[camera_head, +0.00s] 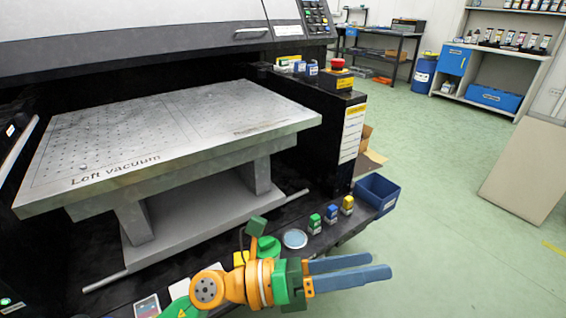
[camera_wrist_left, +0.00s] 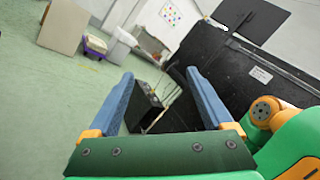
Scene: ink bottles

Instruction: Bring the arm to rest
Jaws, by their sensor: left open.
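My left gripper (camera_head: 345,271) is at the bottom of the head view, with its two blue fingers apart and nothing between them. It is over the green floor, to the right of the machine's front ledge. In the left wrist view the same gripper (camera_wrist_left: 163,88) is open and empty, with its fingers spread to either side. My left arm (camera_head: 215,288) is orange and green and comes in from the bottom left, bent in front of the ledge. My right gripper does not show.
Green, blue and yellow ink bottles (camera_head: 331,213) stand on the ledge beside a round dish (camera_head: 294,239). A blue bin (camera_head: 377,194) is at its right end. The machine's metal table (camera_head: 170,135) is behind. Open green floor (camera_head: 450,230) lies to the right.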

